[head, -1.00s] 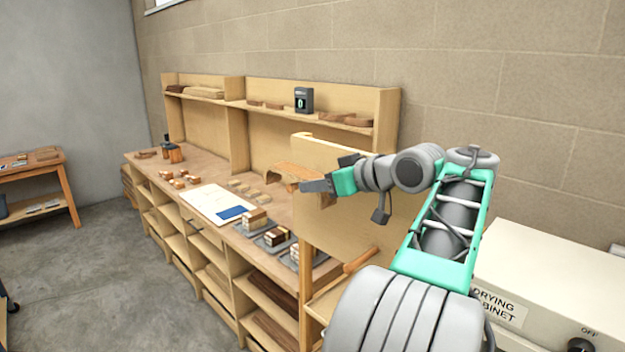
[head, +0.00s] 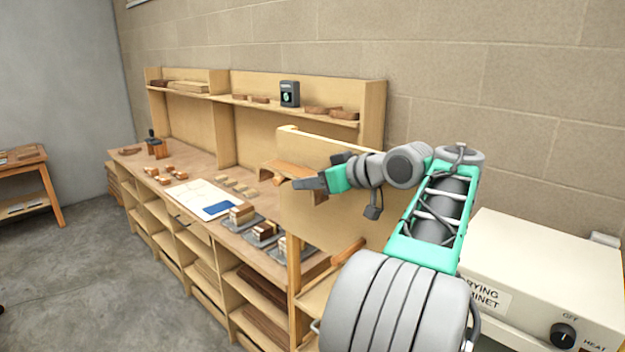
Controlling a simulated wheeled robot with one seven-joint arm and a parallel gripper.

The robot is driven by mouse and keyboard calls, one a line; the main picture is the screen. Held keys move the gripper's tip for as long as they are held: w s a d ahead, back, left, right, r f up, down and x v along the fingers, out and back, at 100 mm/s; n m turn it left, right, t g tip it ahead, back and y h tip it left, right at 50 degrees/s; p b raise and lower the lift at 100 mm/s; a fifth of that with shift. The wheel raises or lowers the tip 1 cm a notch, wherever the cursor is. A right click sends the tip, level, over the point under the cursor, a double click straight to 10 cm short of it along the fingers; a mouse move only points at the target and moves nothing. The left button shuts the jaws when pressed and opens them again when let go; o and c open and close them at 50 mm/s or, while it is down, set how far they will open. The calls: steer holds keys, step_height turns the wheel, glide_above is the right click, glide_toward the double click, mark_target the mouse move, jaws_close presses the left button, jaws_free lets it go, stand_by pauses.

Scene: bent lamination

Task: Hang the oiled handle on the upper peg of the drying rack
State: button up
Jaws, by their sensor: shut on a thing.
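My gripper (head: 305,184) is shut on the handle (head: 288,168), a curved brown wooden piece that shows above and to the left of the jaws. The jaws hide part of it. The gripper points left and is in front of a pale upright wooden panel (head: 345,216), which looks like the drying rack. One round wooden peg (head: 348,251) shows low on the panel, below the gripper. I cannot make out the upper peg; my gripper and arm cover part of the panel. Whether the handle touches the panel cannot be told.
A long workbench (head: 133,162) with a shelf back runs along the wall to the left. Small blocks and a white sheet (head: 195,195) lie on it. A cream drying cabinet (head: 540,262) stands at right. The floor (head: 90,270) at left is clear.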

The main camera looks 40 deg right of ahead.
stand_by(0.3)
steer(key=o, duration=1.5)
steer(key=shift+c, duration=0.2)
steer(key=o, duration=0.4)
steer(key=shift+a, duration=0.15)
steer(key=shift+r, duration=0.1)
steer(key=shift+c, duration=0.3)
steer(key=shift+r, duration=0.1)
